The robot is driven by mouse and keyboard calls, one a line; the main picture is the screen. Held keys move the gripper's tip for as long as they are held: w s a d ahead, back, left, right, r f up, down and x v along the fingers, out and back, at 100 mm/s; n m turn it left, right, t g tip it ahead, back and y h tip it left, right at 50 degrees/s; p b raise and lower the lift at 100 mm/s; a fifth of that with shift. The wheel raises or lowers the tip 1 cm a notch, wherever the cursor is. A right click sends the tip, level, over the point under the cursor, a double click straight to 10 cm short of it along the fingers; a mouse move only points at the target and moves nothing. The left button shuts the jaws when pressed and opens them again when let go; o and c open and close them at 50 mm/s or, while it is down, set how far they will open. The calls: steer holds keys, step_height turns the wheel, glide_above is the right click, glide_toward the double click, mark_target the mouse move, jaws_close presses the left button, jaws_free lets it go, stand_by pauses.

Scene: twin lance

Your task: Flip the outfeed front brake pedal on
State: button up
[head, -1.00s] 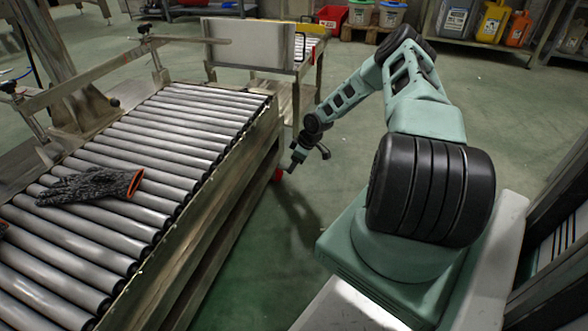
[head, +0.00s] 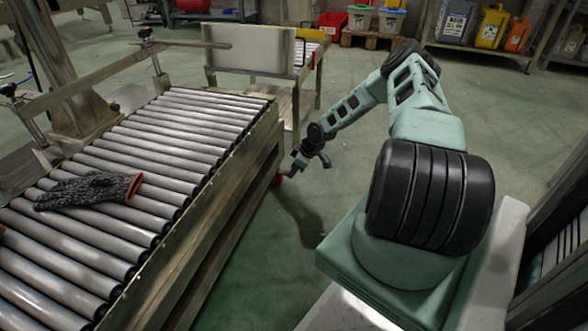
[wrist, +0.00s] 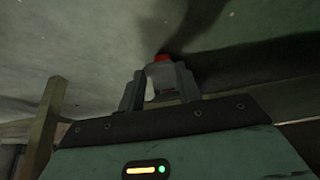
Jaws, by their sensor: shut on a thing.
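My gripper (wrist: 160,92) is low beside the far right corner of the roller conveyor (head: 225,190). It also shows small in the head view (head: 293,170). In the wrist view its two dark fingers are shut on a pale grey piece (wrist: 161,78), which looks like the brake pedal. A red part (wrist: 162,58) shows just beyond the fingertips. In the head view a small red part (head: 277,180) shows low at the conveyor's corner, close to the fingertips. The fingers hide part of the held piece, and its on or off position cannot be told.
A dark glove with an orange cuff (head: 92,190) lies on the rollers. A metal table with an upright panel (head: 262,65) stands behind the conveyor. The green floor (head: 330,215) right of the conveyor is clear. Shelves with bins stand at the back.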

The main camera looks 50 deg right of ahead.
steer(key=f+t+b, duration=0.1)
steer(key=f+t+y+b, duration=0.1)
steer(key=b, duration=0.1)
steer(key=shift+s+d+f, duration=0.15)
steer(key=shift+s, duration=0.1)
steer(key=f+t+b, duration=0.1)
steer(key=t+b, duration=0.1)
steer(key=b, duration=0.1)
steer(key=shift+y+b, duration=0.3)
steer(key=shift+b, duration=0.8)
steer(key=shift+t+b, duration=0.35)
steer(key=shift+t, duration=0.05)
steer(key=o, duration=1)
steer(key=shift+r, duration=0.1)
